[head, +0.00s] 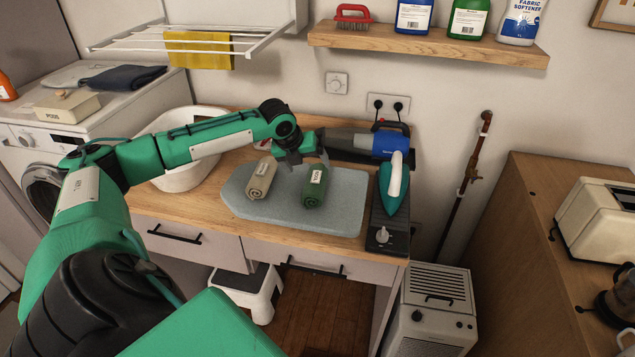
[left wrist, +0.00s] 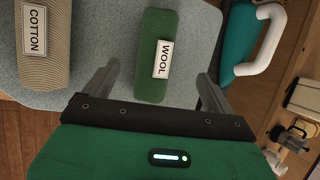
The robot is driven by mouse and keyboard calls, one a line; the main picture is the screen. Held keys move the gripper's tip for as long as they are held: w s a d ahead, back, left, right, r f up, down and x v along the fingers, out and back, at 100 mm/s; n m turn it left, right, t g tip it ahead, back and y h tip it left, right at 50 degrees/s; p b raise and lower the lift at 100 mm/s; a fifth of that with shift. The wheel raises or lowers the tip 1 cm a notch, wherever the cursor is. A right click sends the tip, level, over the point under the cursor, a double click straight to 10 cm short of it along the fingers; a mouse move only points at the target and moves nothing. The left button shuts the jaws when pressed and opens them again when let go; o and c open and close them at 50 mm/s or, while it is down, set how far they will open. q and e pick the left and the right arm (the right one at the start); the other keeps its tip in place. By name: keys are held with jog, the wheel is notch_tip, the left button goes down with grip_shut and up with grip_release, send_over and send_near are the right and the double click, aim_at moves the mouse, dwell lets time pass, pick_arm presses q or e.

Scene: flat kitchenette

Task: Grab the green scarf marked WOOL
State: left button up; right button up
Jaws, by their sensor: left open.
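The green scarf (head: 315,189) is rolled up and lies on the grey ironing pad (head: 340,218). In the left wrist view the green scarf (left wrist: 151,75) carries a white label reading WOOL. My left gripper (head: 307,160) is at the far end of the scarf roll, above the pad. In the left wrist view its two fingers (left wrist: 157,92) are apart, one to each side of the scarf's near end, with nothing held. A beige scarf (head: 260,179) labelled COTTON (left wrist: 47,45) lies to the left of the green one. My right gripper is not in view.
A teal iron (head: 391,188) stands on a dark base right of the pad. A white basin (head: 188,178) stands to the left. The pad's front part is clear.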

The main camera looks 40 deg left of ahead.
aim_at(314, 175)
pick_arm(q)
jog(key=x, duration=0.3)
jog(key=shift+w+f+p, duration=0.25)
jog(key=shift+f+p, duration=0.1)
jog(key=shift+f, duration=0.1)
jog(key=shift+w+f+p, duration=0.15)
jog(key=shift+f+p, duration=0.05)
jog(key=shift+p, duration=0.1)
jog(key=x, duration=0.1)
jog(key=p+x, duration=0.1)
jog(key=x, duration=0.1)
jog(key=shift+w+a+f+p, duration=0.1)
jog(key=shift+a+f+p, duration=0.1)
jog(key=shift+f+p, duration=0.1)
jog(key=shift+w+f, duration=0.2)
jog(key=shift+f, duration=0.15)
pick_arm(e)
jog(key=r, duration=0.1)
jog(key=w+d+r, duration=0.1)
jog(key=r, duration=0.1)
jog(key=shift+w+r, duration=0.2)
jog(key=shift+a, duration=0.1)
pick_arm(q)
jog(key=shift+c, duration=0.7)
jog(key=c, duration=1)
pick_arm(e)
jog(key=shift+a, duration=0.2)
